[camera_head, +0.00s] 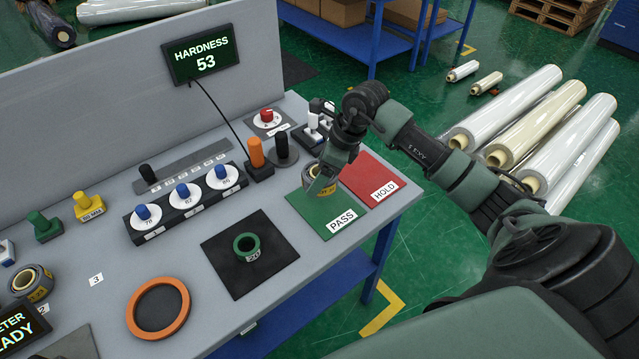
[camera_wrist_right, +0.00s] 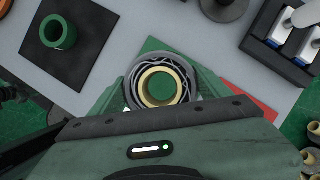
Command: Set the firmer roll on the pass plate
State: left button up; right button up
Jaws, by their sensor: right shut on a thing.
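My right gripper (camera_head: 324,180) is shut on a wrapped roll (camera_head: 312,184) with a yellow label. The roll is upright, at the far end of the green PASS plate (camera_head: 322,213); I cannot tell whether it touches the plate. In the right wrist view, the held roll (camera_wrist_right: 160,85) shows a tan core and dark, pale-streaked wrap between the fingers. A second wrapped roll (camera_head: 24,284) with a yellow label stands at the left of the bench. The red HOLD plate (camera_head: 369,178) lies beside the PASS plate. The hardness display (camera_head: 205,57) reads 53. My left gripper is out of view.
A green ring (camera_head: 246,246) stands on a black mat (camera_head: 222,266). An orange ring (camera_head: 183,300) lies nearer the front. A row of blue-knobbed dials (camera_head: 182,190), an orange-handled tool (camera_head: 256,153) and a red button (camera_head: 266,116) stand farther back. The bench's right edge is close to the plates.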

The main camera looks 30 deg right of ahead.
jog(key=shift+w+f, duration=0.1)
jog(key=shift+f, duration=0.45)
notch_tip(320, 180, down, 3)
jog(key=shift+f+p, duration=0.15)
jog(key=shift+p, duration=0.25)
jog(key=shift+f, duration=0.4)
jog(key=shift+f, duration=0.2)
jog(key=o, duration=1.7)
jog(key=shift+c, duration=0.2)
jog(key=shift+r, duration=0.1)
